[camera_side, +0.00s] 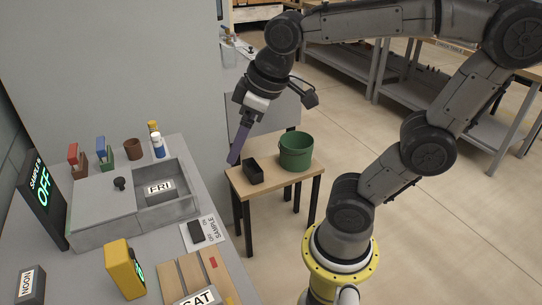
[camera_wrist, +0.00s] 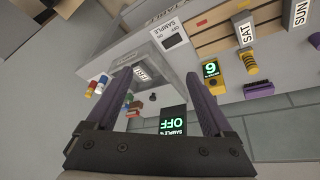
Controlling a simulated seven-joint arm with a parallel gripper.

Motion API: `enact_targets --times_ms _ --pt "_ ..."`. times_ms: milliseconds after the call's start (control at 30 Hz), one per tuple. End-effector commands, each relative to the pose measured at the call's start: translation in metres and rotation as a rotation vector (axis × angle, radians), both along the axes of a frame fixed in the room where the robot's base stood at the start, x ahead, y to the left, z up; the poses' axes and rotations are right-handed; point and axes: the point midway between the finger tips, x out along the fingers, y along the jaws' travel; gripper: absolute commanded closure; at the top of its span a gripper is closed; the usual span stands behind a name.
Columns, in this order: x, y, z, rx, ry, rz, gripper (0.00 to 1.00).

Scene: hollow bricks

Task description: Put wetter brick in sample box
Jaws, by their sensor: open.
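My gripper (camera_side: 234,160) has long purple fingers, pointing down near the small wooden table; the wrist view shows its fingers (camera_wrist: 160,76) apart with nothing between them. A grey brick labelled FRI (camera_side: 159,188) lies in the grey basin and also shows in the wrist view (camera_wrist: 142,73). A brick labelled SAT (camera_side: 197,298) is on the wooden slats, cut off in the side view. A label SUN (camera_wrist: 301,13) shows beyond it in the wrist view. A small black open box (camera_side: 253,171) stands on the small table; no label shows on it. Which brick is wetter cannot be told.
A green bucket (camera_side: 295,151) stands beside the black box. A yellow meter (camera_side: 124,269) with a lit display stands near the basin (camera_side: 105,231). A SAMPLE ON/OFF plate (camera_side: 206,246) lies by the slats. Bottles and a brown pot line the basin's back.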

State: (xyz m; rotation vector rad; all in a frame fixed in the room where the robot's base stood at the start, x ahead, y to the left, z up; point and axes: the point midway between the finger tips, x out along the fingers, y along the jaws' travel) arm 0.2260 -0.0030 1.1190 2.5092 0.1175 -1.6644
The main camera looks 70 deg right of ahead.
Motion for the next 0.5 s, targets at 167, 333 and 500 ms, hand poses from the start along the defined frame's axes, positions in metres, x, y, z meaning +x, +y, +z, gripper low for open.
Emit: enact_targets --times_ms 167,333,500 --pt "-0.047 0.003 -0.018 0.048 -0.07 -0.095 0.14" --pt "-0.062 0.003 -0.027 0.069 -0.093 -0.131 0.14" --pt "-0.063 0.003 -0.028 0.071 -0.093 -0.135 0.14"
